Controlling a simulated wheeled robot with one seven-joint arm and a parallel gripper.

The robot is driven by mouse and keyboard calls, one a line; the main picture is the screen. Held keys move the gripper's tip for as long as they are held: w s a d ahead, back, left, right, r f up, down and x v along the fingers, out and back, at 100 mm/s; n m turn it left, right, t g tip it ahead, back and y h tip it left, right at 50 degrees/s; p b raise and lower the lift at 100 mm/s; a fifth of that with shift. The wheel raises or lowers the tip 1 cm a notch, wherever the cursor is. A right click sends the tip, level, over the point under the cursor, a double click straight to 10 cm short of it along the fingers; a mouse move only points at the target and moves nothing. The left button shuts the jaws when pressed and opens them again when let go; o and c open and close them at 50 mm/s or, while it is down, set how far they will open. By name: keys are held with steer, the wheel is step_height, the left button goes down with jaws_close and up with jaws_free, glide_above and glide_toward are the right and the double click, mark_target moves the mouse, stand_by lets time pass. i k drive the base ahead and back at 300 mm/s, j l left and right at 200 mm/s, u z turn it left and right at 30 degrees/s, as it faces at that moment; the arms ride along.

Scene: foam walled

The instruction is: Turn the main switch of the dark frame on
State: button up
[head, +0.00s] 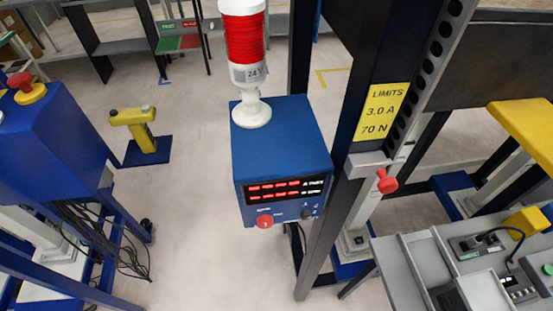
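A dark upright frame (353,120) stands right of centre, with a yellow label (379,118) reading LIMITS 3.0 A 70 N. A red knob (386,182) sticks out from a pale block on this frame. A blue box (280,140) stands just left of the frame. Its front has two rows of lit red digits (274,190), a red round knob (265,221) at the lower left and a small dark knob (306,214). I cannot tell which knob is the main switch, nor its on or off position. My gripper is not in view.
A red-and-white signal lamp (246,50) stands on the blue box. A blue cabinet (45,135) with a red button (21,82) is at left, with loose cables below. A grey bench (470,280) is at lower right.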

mark_target(264, 222)
steer(key=k+l+u, duration=0.2)
steer(key=u, duration=0.25)
steer(key=k+l+u, duration=0.2)
steer(key=u, duration=0.2)
steer(key=k+l+u, duration=0.1)
steer(key=u, duration=0.35)
steer(key=k, duration=0.1)
